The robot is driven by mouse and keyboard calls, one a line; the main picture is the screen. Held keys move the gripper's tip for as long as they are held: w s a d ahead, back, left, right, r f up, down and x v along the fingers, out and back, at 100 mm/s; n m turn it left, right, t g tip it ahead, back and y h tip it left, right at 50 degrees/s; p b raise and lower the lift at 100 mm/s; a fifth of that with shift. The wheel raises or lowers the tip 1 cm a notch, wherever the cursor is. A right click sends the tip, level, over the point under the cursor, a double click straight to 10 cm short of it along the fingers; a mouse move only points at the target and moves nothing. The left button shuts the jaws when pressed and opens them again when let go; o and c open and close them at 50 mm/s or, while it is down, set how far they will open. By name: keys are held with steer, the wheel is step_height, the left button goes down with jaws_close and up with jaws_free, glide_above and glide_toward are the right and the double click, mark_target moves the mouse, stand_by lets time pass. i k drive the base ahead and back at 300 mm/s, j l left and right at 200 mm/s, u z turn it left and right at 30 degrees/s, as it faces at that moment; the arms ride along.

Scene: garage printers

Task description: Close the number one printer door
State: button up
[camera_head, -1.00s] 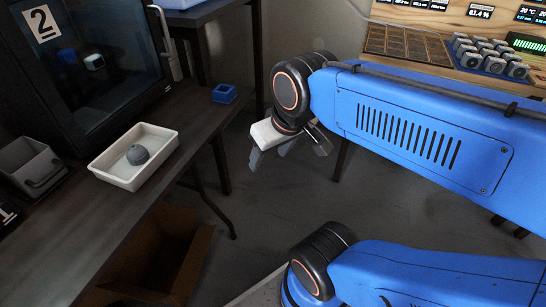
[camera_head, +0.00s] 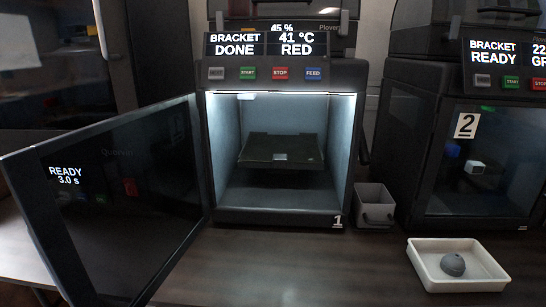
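The number one printer (camera_head: 281,217) stands on the dark table in the middle of the head view, with a small "1" at its lower right corner. Its lit chamber is open and holds a dark build plate (camera_head: 262,150) with a small pale piece on it. Its dark glass door (camera_head: 118,215) is hinged at the chamber's left side and swung wide open toward me, reaching to the left edge. The printer's panel reads "BRACKET DONE" and "41 °C RED". My gripper is not in view.
Printer number two (camera_head: 483,165) stands at right with its door shut. A white tray (camera_head: 459,286) with a grey round object lies in front of it. A small grey bin (camera_head: 374,206) stands between the printers. Bare table (camera_head: 310,270) lies before printer one.

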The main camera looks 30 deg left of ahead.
mark_target(110, 207)
steer(key=u, duration=1.2)
steer(key=j+z, duration=0.4)
steer(key=j, duration=1.75)
steer(key=k, duration=0.35)
